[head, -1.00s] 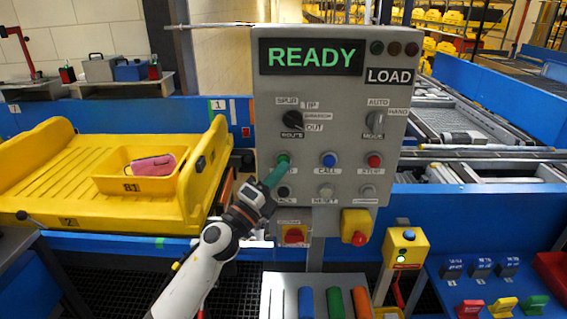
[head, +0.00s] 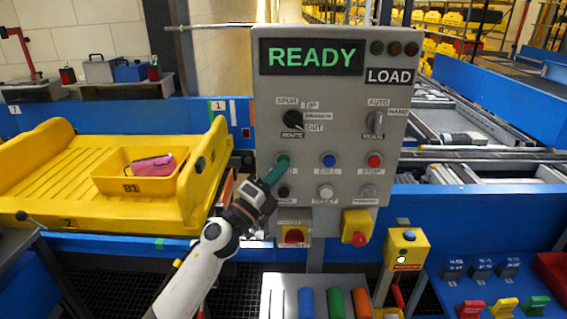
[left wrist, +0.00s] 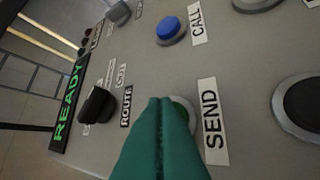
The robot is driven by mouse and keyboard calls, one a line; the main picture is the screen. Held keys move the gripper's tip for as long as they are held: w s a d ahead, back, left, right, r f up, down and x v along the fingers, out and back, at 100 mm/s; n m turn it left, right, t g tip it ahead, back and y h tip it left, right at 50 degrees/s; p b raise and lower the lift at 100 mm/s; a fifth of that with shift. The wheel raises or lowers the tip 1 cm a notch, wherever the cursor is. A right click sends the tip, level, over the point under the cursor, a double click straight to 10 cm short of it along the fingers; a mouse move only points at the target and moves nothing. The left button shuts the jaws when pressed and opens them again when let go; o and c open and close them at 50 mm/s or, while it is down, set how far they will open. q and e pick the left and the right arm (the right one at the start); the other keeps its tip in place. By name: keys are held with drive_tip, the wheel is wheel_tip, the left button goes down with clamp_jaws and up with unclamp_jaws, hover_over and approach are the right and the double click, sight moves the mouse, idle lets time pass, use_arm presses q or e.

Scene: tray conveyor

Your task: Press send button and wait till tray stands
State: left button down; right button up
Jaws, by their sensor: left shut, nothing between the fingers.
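The grey control panel (head: 330,215) stands in front of me, with a green "READY" display (head: 312,57) and a "LOAD" sign. My left gripper (head: 277,170) is shut and empty, its green fingertips at the green send button (head: 283,158). In the left wrist view the shut green fingers (left wrist: 162,125) cover most of the send button (left wrist: 181,110), beside its "SEND" label (left wrist: 212,118). I cannot tell whether the fingertips touch or press it. A yellow tray (head: 125,186) with a pink item (head: 153,165) inside sits on the yellow tilted carrier (head: 60,160). My right gripper is not in view.
The blue call button (head: 329,159) and red stop button (head: 374,160) are to the right of the send button. The black route knob (head: 293,119) is above it. A red knob (head: 293,236) and a red-and-yellow button (head: 358,238) are lower. Conveyor rollers run behind the panel.

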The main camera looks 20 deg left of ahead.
use_arm(q)
drive_tip(key=shift+s, duration=0.1)
idle(0.5)
drive_tip(key=shift+s+d+p, duration=0.2)
drive_tip(key=shift+s+p, duration=0.1)
drive_tip(key=shift+s, duration=0.4)
